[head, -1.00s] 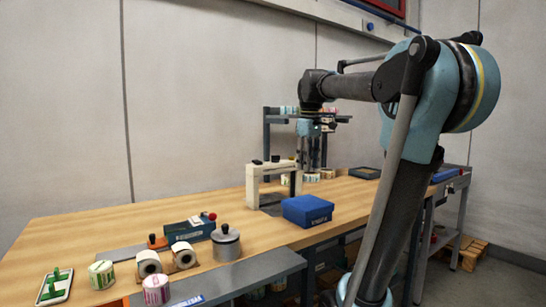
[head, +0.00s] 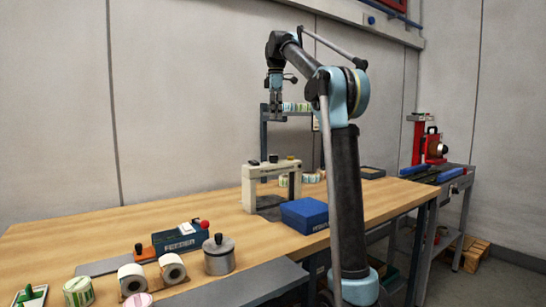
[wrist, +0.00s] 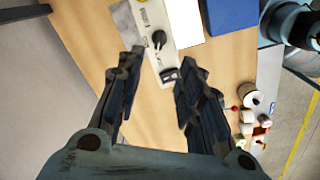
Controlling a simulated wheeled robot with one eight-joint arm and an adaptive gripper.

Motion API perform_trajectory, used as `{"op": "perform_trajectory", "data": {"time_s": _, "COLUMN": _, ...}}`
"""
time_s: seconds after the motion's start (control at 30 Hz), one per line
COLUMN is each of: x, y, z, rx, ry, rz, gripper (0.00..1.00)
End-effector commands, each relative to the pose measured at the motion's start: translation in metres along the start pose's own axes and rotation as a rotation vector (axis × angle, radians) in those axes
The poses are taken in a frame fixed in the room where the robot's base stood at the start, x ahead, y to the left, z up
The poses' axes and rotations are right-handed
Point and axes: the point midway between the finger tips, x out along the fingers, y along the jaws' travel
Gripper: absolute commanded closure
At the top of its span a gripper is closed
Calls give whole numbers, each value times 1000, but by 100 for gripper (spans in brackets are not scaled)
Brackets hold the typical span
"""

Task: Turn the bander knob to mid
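The bander (head: 250,188) is a cream arch-shaped machine standing on the wooden table, with small dark parts on its top. In the wrist view its cream top (wrist: 163,58) shows a black knob (wrist: 158,38) beside printed marks too small to read. A black switch-like part (wrist: 170,74) sits nearer my fingers. Which mark the knob points to, I cannot tell. My gripper (head: 275,112) hangs pointing down, well above the bander. In the wrist view my gripper (wrist: 158,66) is open and empty, its fingers apart either side of the bander's top and not touching the knob.
A blue box (head: 303,214) stands right of the bander. A shelf rack (head: 264,140) is behind it. The blue feeder (head: 180,238), a lidded metal pot (head: 219,258) and label rolls (head: 131,279) are at the front left. A red machine (head: 431,145) stands at the far right.

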Motion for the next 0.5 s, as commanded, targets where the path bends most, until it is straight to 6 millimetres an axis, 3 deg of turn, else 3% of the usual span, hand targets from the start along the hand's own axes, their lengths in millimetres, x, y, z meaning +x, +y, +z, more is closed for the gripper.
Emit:
{"op": "perform_trajectory", "data": {"time_s": 0.17, "x": 9, "y": 0, "z": -7, "rx": -14, "ry": 0, "rz": -1, "gripper": 66}}
{"op": "perform_trajectory", "data": {"time_s": 0.5, "x": 55, "y": -1, "z": -12, "rx": -18, "ry": 0, "rz": -1, "gripper": 66}}
